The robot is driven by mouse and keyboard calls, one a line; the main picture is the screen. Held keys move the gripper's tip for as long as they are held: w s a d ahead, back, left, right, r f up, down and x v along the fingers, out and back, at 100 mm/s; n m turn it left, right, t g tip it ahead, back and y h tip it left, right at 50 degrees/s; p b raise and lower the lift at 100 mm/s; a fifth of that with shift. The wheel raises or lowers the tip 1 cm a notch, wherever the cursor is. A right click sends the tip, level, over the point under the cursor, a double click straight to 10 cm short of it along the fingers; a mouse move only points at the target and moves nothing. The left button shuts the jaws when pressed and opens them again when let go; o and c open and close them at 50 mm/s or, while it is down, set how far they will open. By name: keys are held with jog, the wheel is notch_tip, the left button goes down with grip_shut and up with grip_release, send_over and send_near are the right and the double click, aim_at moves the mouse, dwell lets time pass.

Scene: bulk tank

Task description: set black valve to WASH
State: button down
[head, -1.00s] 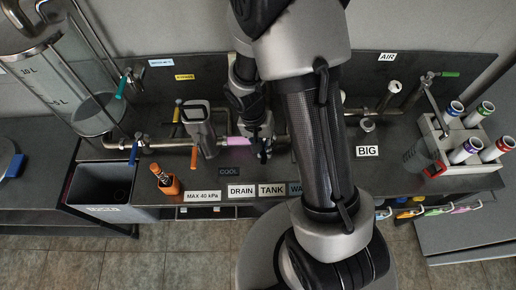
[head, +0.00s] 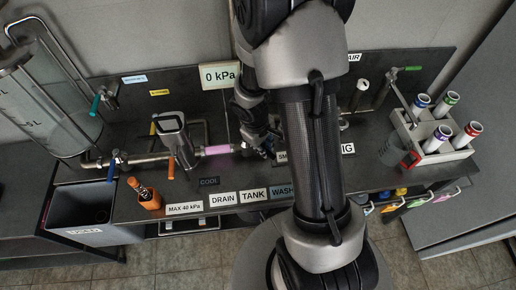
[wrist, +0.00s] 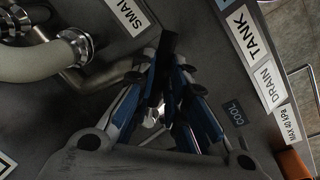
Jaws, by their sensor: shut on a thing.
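The black valve's dark handle (wrist: 168,48) shows in the wrist view between the blue-padded fingers of my gripper (wrist: 164,82), which are closed on it. The valve body is mostly hidden behind the fingers. In the head view my gripper (head: 264,148) is at the pipe just right of the pink section, and my arm covers part of the area. The WASH label (head: 282,191) is partly covered by my arm. The TANK label (head: 254,195) and DRAIN label (head: 223,198) are beside it on the front edge. Which label the handle points at is unclear.
A glass tank (head: 50,100) stands at the left above a grey bin (head: 85,215). An orange holder (head: 147,196) is near the front edge. A tube rack (head: 432,140) stands at the right. A pale hose (wrist: 40,60) runs close to my gripper in the wrist view.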

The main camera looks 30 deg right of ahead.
jog(key=shift+w+d+n+p, duration=0.3)
jog(key=shift+d+n, duration=0.45)
jog(key=shift+n, duration=0.35)
jog(key=c, duration=1.6)
grip_release()
jog(key=shift+r, duration=0.1)
jog(key=r, duration=0.4)
jog(key=a+r, duration=0.1)
jog(key=r, duration=0.2)
jog(key=s+a+r, duration=0.1)
jog(key=r, duration=0.3)
jog(key=shift+s+r, duration=0.1)
jog(key=shift+r, duration=0.2)
